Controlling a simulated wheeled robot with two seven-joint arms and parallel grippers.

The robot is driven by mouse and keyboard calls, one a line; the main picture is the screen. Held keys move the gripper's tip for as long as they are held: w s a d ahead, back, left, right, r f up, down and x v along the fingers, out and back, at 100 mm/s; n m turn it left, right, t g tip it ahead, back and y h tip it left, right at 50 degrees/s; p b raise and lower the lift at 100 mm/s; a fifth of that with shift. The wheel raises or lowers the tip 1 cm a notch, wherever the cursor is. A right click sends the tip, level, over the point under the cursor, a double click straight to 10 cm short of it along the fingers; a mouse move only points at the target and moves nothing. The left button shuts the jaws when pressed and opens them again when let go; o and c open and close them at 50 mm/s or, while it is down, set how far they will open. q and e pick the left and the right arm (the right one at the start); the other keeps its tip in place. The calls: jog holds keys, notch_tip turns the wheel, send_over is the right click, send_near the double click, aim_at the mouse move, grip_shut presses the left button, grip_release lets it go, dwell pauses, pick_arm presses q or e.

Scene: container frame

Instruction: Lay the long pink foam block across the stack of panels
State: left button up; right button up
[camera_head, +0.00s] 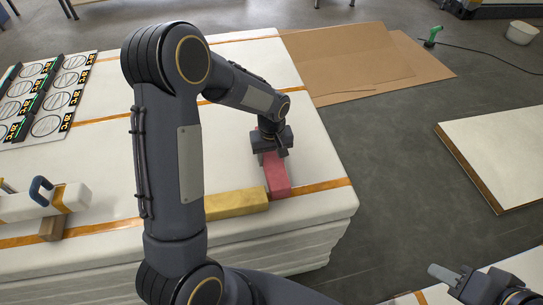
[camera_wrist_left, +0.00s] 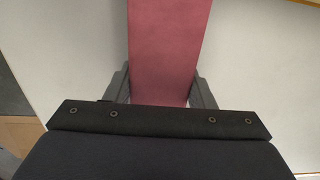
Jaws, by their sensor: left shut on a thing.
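The long pink foam block (camera_head: 277,176) is held between the fingers of my left gripper (camera_head: 272,150), over the right part of the white panel stack (camera_head: 330,208). The block points toward the front edge, its near end beside the yellow block and at the orange strap. Whether its underside rests on the stack cannot be told. In the left wrist view the pink block (camera_wrist_left: 168,45) runs away from between the two fingers of my left gripper (camera_wrist_left: 160,90). My right gripper (camera_head: 450,278) is at the lower right, apart from the stack; its jaw opening is unclear.
A yellow block (camera_head: 237,203) lies along the front strap, left of the pink one. A white piece with a blue handle (camera_head: 42,190) and a printed sheet (camera_head: 45,95) are at the left. Cardboard (camera_head: 360,60) and a white panel (camera_head: 500,150) lie on the floor.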

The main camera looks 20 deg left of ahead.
aim_at(271, 154)
pick_arm(q)
jog(key=shift+f+b, duration=0.4)
jog(key=shift+f, duration=0.1)
jog(key=o, duration=1)
jog(key=shift+r, duration=0.1)
notch_tip(271, 154, up, 8)
jog(key=shift+f, duration=0.1)
